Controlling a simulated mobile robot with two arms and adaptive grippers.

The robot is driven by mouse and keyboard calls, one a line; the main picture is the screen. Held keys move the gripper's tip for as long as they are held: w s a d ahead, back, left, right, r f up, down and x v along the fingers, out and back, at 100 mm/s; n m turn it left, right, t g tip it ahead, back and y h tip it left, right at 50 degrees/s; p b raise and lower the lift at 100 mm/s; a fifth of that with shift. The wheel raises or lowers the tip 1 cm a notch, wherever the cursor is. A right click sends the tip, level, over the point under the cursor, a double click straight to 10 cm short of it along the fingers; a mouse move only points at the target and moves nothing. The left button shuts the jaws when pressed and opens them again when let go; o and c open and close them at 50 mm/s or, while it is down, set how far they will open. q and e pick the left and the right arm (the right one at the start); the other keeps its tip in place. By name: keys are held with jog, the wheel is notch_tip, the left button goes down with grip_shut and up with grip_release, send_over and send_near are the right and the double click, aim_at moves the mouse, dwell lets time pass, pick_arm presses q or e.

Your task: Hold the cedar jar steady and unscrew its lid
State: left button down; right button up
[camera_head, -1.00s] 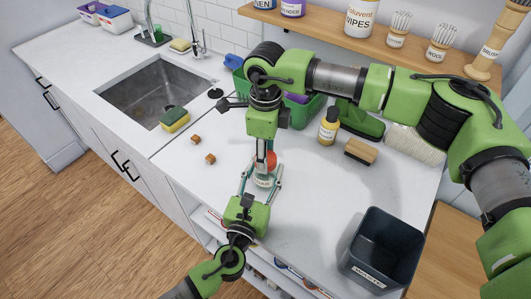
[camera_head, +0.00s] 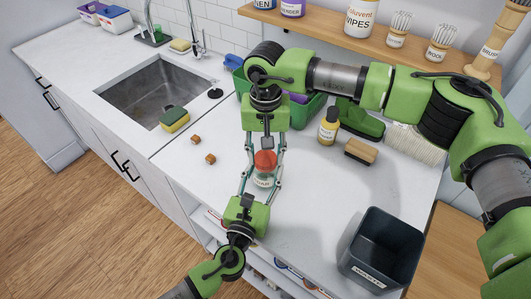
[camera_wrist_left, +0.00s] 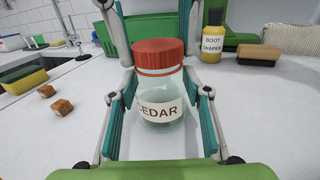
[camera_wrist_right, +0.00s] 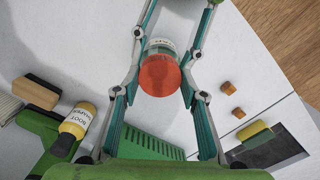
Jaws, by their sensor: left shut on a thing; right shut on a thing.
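The cedar jar (camera_head: 262,180) is clear glass with a white label, part of whose lettering shows in the left wrist view (camera_wrist_left: 160,115). It stands upright on the white counter. Its red lid (camera_head: 265,161) sits on top, also seen in the left wrist view (camera_wrist_left: 159,55) and from above in the right wrist view (camera_wrist_right: 160,76). My left gripper (camera_head: 262,182) is shut on the jar body from the front, one finger on each side. My right gripper (camera_head: 265,158) points down from above and is shut on the lid, fingers on both sides.
Two small brown cubes (camera_head: 196,139) (camera_head: 210,159) lie left of the jar. A boot shaper bottle (camera_head: 328,128) and a wooden brush (camera_head: 361,151) stand behind right. A green basket (camera_head: 306,112) is behind, a dark waste bin (camera_head: 345,255) front right. The sink (camera_head: 150,90) is left.

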aim_at(266, 157)
jog(key=shift+n, duration=1.1)
jog(key=shift+r, duration=0.1)
jog(key=shift+r, duration=1)
jog(key=shift+r, duration=2.05)
pick_arm(q)
jog(key=c, duration=1)
grip_release()
jog(key=shift+c, duration=0.2)
jog(key=shift+s, duration=0.1)
